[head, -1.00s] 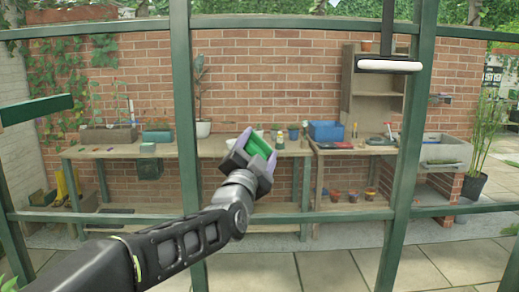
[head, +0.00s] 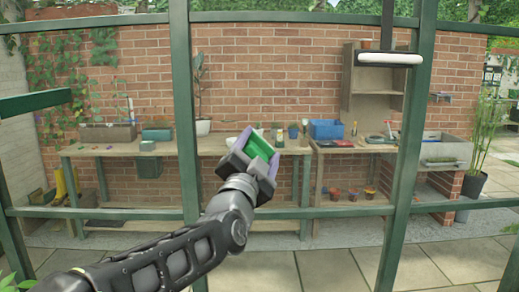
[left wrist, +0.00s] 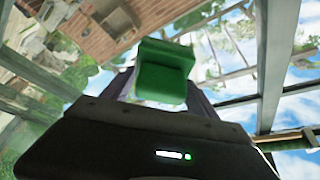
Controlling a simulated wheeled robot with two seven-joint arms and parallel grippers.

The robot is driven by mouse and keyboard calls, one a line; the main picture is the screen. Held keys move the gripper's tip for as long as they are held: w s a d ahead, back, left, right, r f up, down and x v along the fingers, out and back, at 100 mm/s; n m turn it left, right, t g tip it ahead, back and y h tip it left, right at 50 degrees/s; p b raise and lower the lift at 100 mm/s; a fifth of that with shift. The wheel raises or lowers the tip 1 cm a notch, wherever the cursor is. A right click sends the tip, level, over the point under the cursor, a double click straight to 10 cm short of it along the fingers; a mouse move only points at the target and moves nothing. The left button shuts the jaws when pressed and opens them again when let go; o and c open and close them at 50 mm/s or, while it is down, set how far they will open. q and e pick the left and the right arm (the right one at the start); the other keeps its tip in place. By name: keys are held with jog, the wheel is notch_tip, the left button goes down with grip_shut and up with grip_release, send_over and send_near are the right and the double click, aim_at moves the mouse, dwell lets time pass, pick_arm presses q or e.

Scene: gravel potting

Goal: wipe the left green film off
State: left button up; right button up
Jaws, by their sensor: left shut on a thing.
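My left gripper (head: 260,150) is raised in the middle of the head view, in front of the green metal frame and the far bench. Its purple-sided fingers are shut on a green block-like pad (head: 262,145). The pad also shows in the left wrist view (left wrist: 163,72), sticking out beyond the gripper body. I cannot make out a green film on a pane in either view. I cannot tell whether the pad touches glass. My right gripper is not in view.
Green uprights (head: 184,130) and (head: 408,150) and a low crossbar (head: 290,218) stand close by. Beyond them are a wooden bench (head: 215,145), a blue crate (head: 326,129) and a brick wall. A white-edged tool (head: 390,59) hangs at upper right.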

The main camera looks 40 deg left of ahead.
pick_arm(q)
jog(key=shift+s+d, duration=0.9)
jog(key=shift+s, duration=0.3)
